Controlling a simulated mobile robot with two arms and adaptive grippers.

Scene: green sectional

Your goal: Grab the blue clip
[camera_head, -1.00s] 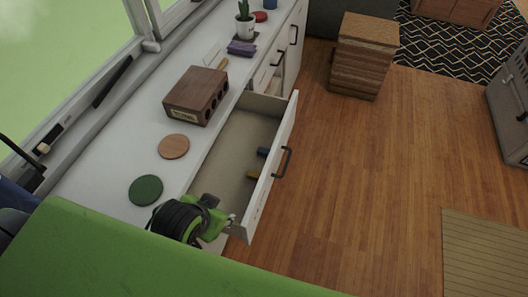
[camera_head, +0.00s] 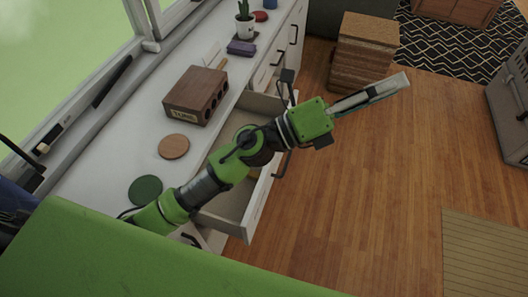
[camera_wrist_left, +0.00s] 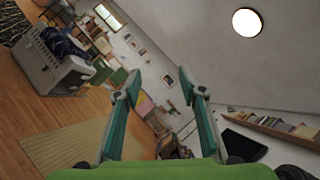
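The open drawer (camera_head: 262,206) sticks out from the white counter unit in the head view. My left arm crosses over it. My left gripper (camera_head: 398,84) points right, beyond the drawer and above the wood floor. In the left wrist view, its two green fingers (camera_wrist_left: 160,76) are apart with nothing between them; they face the room and ceiling. The blue clip cannot be seen now; my arm covers the spot where a small blue item showed in the drawer earlier. A small yellowish item (camera_head: 254,174) shows partly beside my arm. My right gripper is out of view.
On the white countertop (camera_head: 105,165) are a brown block with holes (camera_head: 196,96), a wooden disc (camera_head: 174,146), a green disc (camera_head: 146,189), a purple item (camera_head: 242,48) and a potted cactus (camera_head: 245,26). A wooden cabinet (camera_head: 362,60) stands beyond.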

